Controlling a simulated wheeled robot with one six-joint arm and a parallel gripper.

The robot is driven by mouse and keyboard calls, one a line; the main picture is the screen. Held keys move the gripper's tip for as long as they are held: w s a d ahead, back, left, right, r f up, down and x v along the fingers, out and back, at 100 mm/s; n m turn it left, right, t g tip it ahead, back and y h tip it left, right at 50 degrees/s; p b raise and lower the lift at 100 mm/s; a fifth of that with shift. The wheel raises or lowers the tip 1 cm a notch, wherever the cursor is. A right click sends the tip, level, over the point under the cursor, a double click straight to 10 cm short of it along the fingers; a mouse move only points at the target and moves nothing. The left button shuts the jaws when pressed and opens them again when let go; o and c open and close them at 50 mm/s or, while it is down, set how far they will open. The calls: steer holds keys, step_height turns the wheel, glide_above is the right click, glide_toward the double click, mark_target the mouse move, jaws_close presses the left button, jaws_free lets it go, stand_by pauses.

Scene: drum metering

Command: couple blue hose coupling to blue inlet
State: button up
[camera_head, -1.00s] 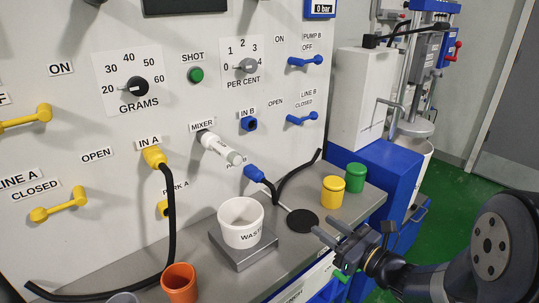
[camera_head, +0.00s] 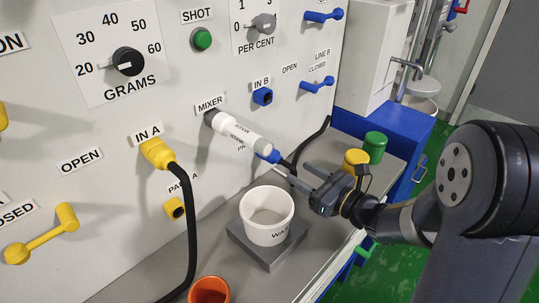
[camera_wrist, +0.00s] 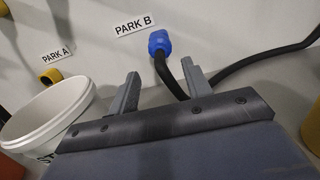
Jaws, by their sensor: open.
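The blue hose coupling (camera_head: 269,155) sits at the panel at PARK B, partly hidden behind the mixer tube in the head view. In the wrist view the coupling (camera_wrist: 160,41) is beside the PARK B label, with its black hose (camera_wrist: 170,78) running down and away to the right. The blue inlet (camera_head: 262,97), under the IN B label, is empty and higher on the panel. My gripper (camera_head: 292,171) is open and empty, in front of the coupling. In the wrist view its fingers (camera_wrist: 160,78) are short of the coupling, with the hose showing between them.
The white mixer tube (camera_head: 240,134) sticks out just left of the coupling. A white waste bucket (camera_head: 266,232) stands on a grey scale below. Yellow (camera_head: 356,158) and green (camera_head: 375,143) containers stand behind my gripper. The blue line B handle (camera_head: 317,85) is right of the inlet.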

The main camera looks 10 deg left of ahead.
mark_target(281, 161)
steer(key=shift+o, duration=0.9)
steer(key=shift+w+a, duration=0.1)
steer(key=shift+a, duration=0.1)
steer(key=shift+x, duration=4.25)
steer(key=shift+b, duration=0.7)
jaws_close()
steer(key=shift+d, duration=0.1)
steer(key=shift+b+v, duration=0.35)
steer(key=shift+v, duration=2.6)
